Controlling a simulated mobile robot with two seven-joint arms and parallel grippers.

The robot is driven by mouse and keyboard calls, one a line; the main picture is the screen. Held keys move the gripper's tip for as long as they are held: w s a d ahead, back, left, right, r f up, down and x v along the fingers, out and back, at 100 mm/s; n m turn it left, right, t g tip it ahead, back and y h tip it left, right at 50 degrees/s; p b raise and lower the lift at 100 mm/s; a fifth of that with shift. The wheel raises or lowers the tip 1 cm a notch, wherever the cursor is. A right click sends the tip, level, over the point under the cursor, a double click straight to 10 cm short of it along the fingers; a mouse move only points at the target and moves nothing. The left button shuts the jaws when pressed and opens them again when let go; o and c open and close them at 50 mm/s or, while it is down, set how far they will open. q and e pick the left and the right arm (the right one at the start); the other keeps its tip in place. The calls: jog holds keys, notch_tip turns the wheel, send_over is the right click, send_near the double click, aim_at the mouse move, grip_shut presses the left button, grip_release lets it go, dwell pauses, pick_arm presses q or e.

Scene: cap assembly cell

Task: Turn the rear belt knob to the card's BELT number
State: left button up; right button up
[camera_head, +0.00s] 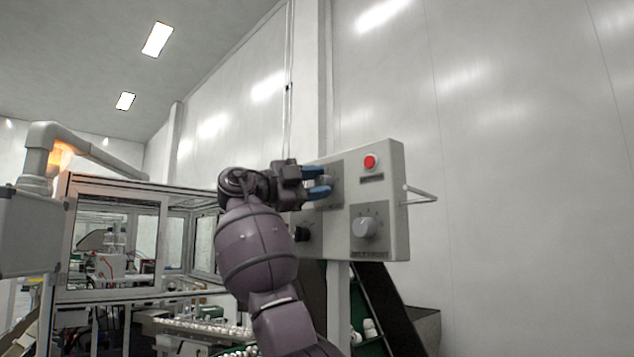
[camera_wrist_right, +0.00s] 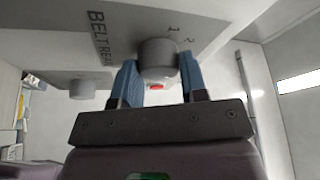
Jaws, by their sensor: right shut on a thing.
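The grey rear belt knob (camera_wrist_right: 158,58) sits on a grey plate marked BELT REAR, with the numbers 1 and 2 legible beside it in the right wrist view. My right gripper (camera_wrist_right: 157,82) has its two blue fingers on either side of this knob, shut on it. In the head view the right gripper (camera_head: 319,182) reaches the upper left plate of the control panel (camera_head: 397,222), and the knob is mostly hidden between the fingers. The pointer's setting cannot be read. The card is not visible. My left gripper is not in view.
The panel also carries a red button (camera_head: 370,162), a larger grey knob (camera_head: 365,227) at lower right and a black knob (camera_head: 302,233) at lower left. A bar handle (camera_head: 420,195) sticks out at right. A glazed machine enclosure (camera_head: 115,185) stands at left.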

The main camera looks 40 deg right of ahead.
jog(key=shift+m, duration=0.7)
jog(key=shift+y, duration=0.3)
jog(key=o, duration=0.9)
jog(key=shift+a, duration=0.1)
jog(key=v, duration=1)
jog(key=shift+w+a+f, duration=0.1)
jog(key=shift+w+a, duration=0.05)
jog(key=shift+a, duration=0.2)
